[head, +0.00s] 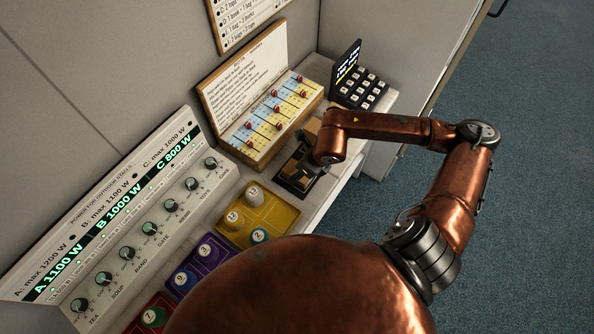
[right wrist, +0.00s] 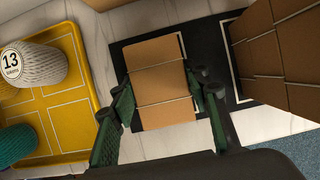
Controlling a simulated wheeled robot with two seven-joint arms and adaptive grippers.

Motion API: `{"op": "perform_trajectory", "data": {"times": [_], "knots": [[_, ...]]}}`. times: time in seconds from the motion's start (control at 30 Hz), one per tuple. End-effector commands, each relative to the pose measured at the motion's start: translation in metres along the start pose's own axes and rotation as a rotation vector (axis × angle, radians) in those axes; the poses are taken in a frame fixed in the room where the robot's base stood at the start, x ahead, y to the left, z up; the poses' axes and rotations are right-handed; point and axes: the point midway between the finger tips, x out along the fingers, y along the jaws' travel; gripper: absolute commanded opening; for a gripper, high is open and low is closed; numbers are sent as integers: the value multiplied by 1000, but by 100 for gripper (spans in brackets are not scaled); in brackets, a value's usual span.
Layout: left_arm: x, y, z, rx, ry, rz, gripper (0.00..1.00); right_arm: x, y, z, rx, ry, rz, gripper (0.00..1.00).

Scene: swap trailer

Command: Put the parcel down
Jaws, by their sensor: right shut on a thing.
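The parcel (right wrist: 160,70) is a brown box with a thin pale band across it. In the right wrist view it lies between the green fingers of my right gripper (right wrist: 164,90), which is shut on it. A black mat (right wrist: 122,52) with white outlines is below the parcel; I cannot tell if the parcel touches it. In the head view my right gripper (head: 296,178) is low over the counter, partly hidden by its own arm. My left gripper is out of view.
A stack of brown parcels (right wrist: 280,50) stands close on the right in the wrist view. A yellow tray (right wrist: 62,95) with numbered spools is on the left. In the head view, a wooden board with pegs (head: 262,125) and a keypad (head: 362,88) stand behind.

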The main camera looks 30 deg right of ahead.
Motion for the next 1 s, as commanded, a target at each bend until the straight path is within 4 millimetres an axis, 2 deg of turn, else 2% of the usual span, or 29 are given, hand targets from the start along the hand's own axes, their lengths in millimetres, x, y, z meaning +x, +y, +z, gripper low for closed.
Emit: {"op": "perform_trajectory", "data": {"times": [0.13,0.17,0.4,0.77,0.87,1.0], "knots": [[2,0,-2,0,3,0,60,2,0,0,0,-1,0,15],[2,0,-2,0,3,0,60,2,0,0,0,-1,0,44],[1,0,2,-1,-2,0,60,1,0,0,0,-1,0,60],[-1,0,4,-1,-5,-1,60,-4,0,1,-1,-2,-1,60],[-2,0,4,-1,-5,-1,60,-17,-1,1,-1,-2,-2,60],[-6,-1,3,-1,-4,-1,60,-46,-2,1,-3,-2,-4,60]]}}
